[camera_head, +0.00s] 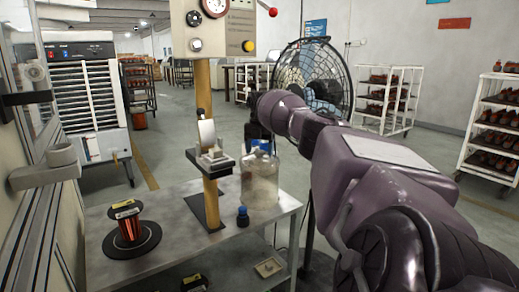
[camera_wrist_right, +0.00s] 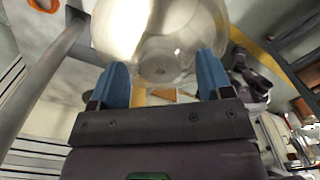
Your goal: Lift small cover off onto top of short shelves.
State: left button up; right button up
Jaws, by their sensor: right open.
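A clear glass jar-shaped cover (camera_head: 261,182) stands upright on the metal table, right of the yellow post. My right gripper (camera_head: 262,146) is at its top, with its blue fingertips partly hidden by my wrist. In the right wrist view the gripper (camera_wrist_right: 162,80) is open, its two blue fingers wide apart. The round clear glass (camera_wrist_right: 160,35) fills the space just beyond and between the fingertips. I cannot tell whether they touch it. My left gripper is not in view.
The metal table (camera_head: 180,255) also holds a copper wire spool (camera_head: 130,228) at left and a yellow post (camera_head: 207,110) with a gauge box. A black fan (camera_head: 315,75) stands behind. White shoe racks (camera_head: 385,98) stand at the right; the floor between is clear.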

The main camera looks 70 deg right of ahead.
notch_tip(320, 180, up, 4)
notch_tip(320, 180, up, 4)
jog(key=shift+r, duration=0.25)
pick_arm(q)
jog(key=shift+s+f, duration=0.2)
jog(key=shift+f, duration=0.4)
pick_arm(e)
notch_tip(320, 180, up, 2)
jog(key=shift+r, duration=0.2)
